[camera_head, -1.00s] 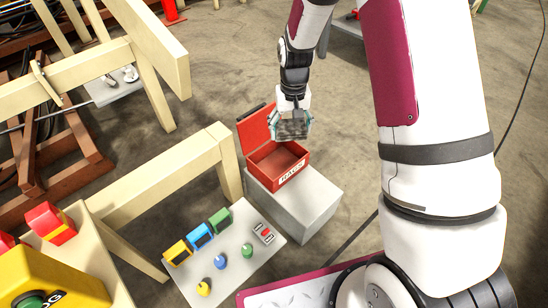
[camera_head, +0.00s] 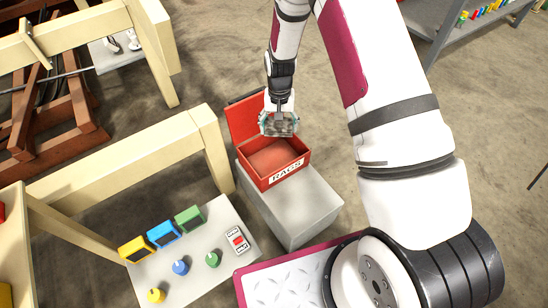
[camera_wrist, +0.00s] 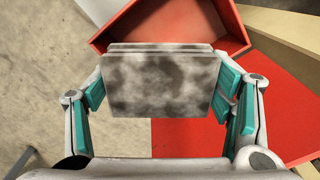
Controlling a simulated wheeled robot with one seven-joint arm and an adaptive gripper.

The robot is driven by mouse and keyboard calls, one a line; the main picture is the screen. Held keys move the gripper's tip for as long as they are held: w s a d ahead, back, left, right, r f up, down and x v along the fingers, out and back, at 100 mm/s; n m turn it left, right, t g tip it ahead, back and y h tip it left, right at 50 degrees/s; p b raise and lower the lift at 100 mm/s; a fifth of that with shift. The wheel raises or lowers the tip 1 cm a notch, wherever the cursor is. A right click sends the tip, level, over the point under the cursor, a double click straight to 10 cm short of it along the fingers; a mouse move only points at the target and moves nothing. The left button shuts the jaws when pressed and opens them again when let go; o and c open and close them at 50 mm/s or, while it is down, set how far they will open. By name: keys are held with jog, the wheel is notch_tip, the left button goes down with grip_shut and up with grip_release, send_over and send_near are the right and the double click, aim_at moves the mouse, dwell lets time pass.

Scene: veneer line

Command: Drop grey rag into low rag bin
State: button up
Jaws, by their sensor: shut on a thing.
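My gripper (camera_head: 279,123) is shut on the grey rag (camera_head: 283,127), a mottled, stained grey block. In the wrist view the rag (camera_wrist: 162,82) sits between the teal finger pads of my gripper (camera_wrist: 165,95). The low rag bin (camera_head: 287,179) is a red open box labelled RAGS, with its lid (camera_head: 245,118) raised at the back left. In the head view the rag overlaps the back part of the bin's opening and appears above it. In the wrist view the red bin (camera_wrist: 225,30) shows beyond and beside the rag. The visible bin floor looks empty.
The bin stands on a grey block (camera_head: 300,212). A control panel (camera_head: 205,262) with coloured knobs and switches is at its lower left. Pale wooden beams (camera_head: 130,160) stand to the left. Grey shelving (camera_head: 470,35) is at top right. Concrete floor beyond the bin is open.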

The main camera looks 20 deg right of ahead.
notch_tip(320, 180, down, 5)
jog(key=b, duration=0.3)
jog(key=shift+f, duration=0.2)
jog(key=o, duration=1.4)
jog(key=shift+r, duration=0.2)
notch_tip(320, 180, up, 12)
jog(key=shift+f, duration=0.15)
